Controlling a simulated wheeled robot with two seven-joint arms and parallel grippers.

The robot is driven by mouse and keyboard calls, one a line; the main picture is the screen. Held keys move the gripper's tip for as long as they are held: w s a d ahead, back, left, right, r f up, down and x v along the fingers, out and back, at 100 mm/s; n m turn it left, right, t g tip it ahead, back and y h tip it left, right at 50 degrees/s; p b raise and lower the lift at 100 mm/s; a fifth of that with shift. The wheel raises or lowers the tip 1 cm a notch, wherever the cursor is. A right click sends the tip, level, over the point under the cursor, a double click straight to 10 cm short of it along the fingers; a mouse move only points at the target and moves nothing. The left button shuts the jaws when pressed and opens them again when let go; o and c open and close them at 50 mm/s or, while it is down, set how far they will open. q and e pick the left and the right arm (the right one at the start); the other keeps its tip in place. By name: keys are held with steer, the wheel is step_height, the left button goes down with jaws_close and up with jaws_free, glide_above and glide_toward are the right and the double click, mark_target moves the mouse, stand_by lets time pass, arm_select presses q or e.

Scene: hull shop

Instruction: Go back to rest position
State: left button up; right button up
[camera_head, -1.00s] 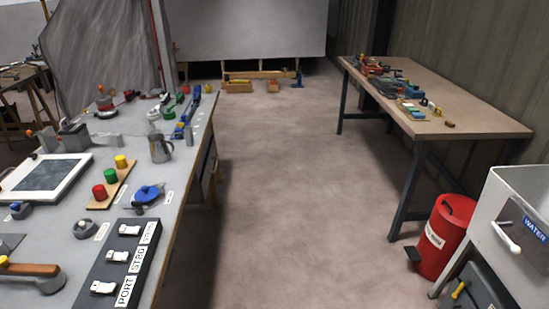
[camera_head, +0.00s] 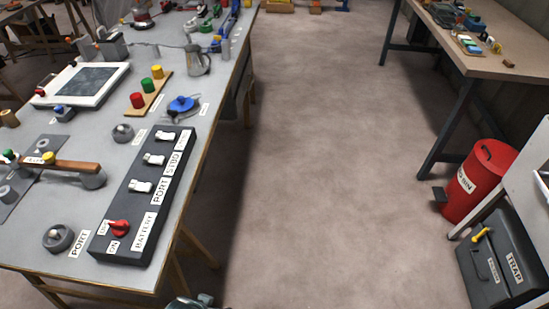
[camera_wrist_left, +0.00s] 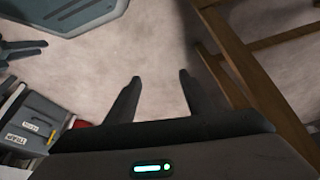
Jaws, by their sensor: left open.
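My left gripper (camera_wrist_left: 160,88) shows in the left wrist view with its two dark fingers apart and nothing between them, above bare floor. In the head view only a small grey piece of my own body shows at the bottom edge, and neither gripper's fingers can be seen there.
The grey workbench (camera_head: 85,210) on the left bears a black switch panel (camera_head: 150,190) near its edge. Wooden trestle legs (camera_wrist_left: 250,75) stand close to my left gripper. A red bin (camera_head: 480,180) and dark case (camera_head: 497,262) stand right. The middle floor is clear.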

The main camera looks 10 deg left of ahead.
arm_select(q)
step_height(320, 180, down, 26)
steer(key=s+d+t+b, duration=0.1)
steer(key=s+d+b, duration=0.1)
steer(key=b, duration=0.1)
steer(key=shift+s+h+b, duration=0.25)
steer(key=shift+h+b, duration=0.05)
arm_select(e)
steer(key=w, duration=0.4)
steer(key=shift+a+r, duration=0.1)
steer(key=shift+r, duration=0.2)
